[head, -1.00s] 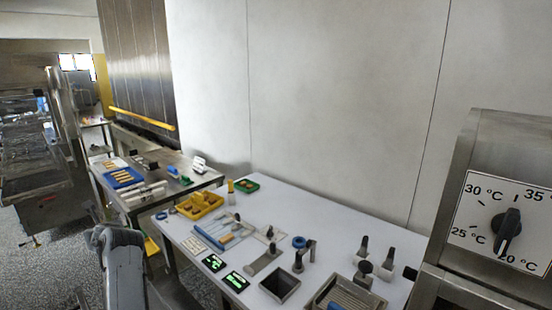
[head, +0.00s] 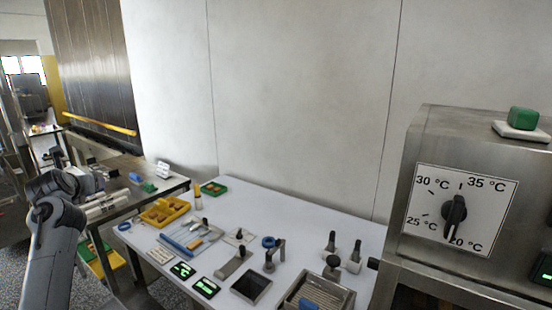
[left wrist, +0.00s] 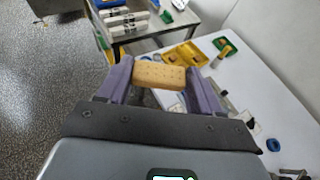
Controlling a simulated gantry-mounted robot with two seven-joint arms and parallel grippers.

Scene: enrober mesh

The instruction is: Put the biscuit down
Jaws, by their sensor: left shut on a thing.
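The biscuit (left wrist: 158,75) is a golden, rounded oblong with small holes in its top. In the left wrist view my left gripper (left wrist: 160,80) is shut on it, one purple-grey finger at each end. The biscuit is held up in front of the work tables, apart from any surface that I can make out. In the head view my left arm comes in at the lower left, and its gripper (head: 92,182) is small and partly covered by the arm; the biscuit cannot be made out there. My right gripper is in neither view.
A white table (head: 310,215) holds a yellow tray (head: 163,212), a green tray (head: 214,187), a blue tray with tools and several metal fixtures. A steel table (head: 172,186) stands behind left. A steel cabinet with a temperature dial (head: 455,212) stands at the right.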

